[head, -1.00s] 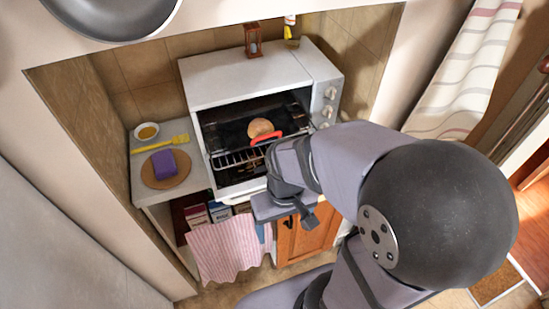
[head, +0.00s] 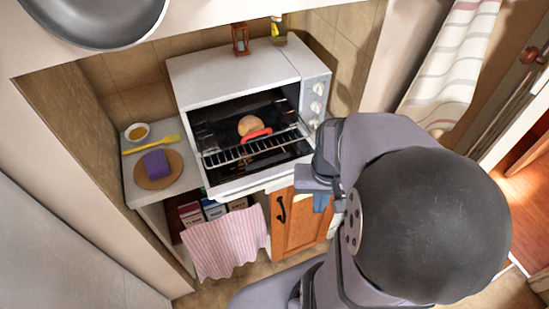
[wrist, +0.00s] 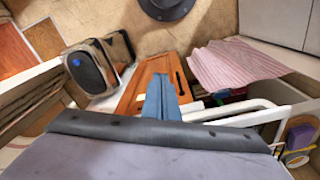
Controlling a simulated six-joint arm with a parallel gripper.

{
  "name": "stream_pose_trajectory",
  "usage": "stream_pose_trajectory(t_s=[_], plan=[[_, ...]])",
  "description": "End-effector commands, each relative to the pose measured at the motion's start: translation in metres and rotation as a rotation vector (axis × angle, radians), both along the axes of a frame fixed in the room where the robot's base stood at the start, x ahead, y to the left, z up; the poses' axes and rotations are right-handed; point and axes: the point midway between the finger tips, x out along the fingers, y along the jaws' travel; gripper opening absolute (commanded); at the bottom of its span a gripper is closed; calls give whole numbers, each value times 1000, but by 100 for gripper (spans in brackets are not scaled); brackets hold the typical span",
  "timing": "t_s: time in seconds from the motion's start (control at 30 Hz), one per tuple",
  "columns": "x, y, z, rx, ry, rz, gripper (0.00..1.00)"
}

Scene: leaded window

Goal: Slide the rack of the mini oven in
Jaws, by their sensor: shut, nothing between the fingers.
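The mini oven (head: 232,78) stands on the counter in the niche with its door (head: 255,178) folded down. Its wire rack (head: 230,155) shows at the opening, with its front edge sticking out over the door. A round bun (head: 249,124) sits on the rack, behind a red curved piece (head: 257,135). My gripper (head: 321,203) is to the right of the door's front, below it, clear of the rack. In the wrist view its blue fingers (wrist: 161,97) are together and empty, beside the white door frame (wrist: 240,117). My wrist hides part of the door's right side.
On the counter left of the oven are a round board (head: 172,178) with a purple block (head: 156,163), a yellow brush (head: 152,145) and a small bowl (head: 137,132). A pink striped cloth (head: 222,243) hangs below. An orange wooden cabinet door (head: 296,228) is beneath the oven.

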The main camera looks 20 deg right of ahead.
Motion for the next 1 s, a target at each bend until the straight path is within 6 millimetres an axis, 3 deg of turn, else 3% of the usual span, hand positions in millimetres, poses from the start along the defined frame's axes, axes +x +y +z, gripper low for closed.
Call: stream_pose_trajectory(t_s=[0.1,0.27,0.4,0.53,0.67,0.77,0.9,1.0], plan=[[-15,-54,20,-114,5,-36,0],[-21,-130,51,-345,-12,45,0],[-10,-190,91,-578,-52,185,0],[18,-224,134,-775,-110,372,0],[56,-231,169,-920,-181,610,0],[90,-215,186,-986,-245,824,0],[125,-173,192,-997,-333,1147,0],[136,-133,181,-933,-388,1380,0]])
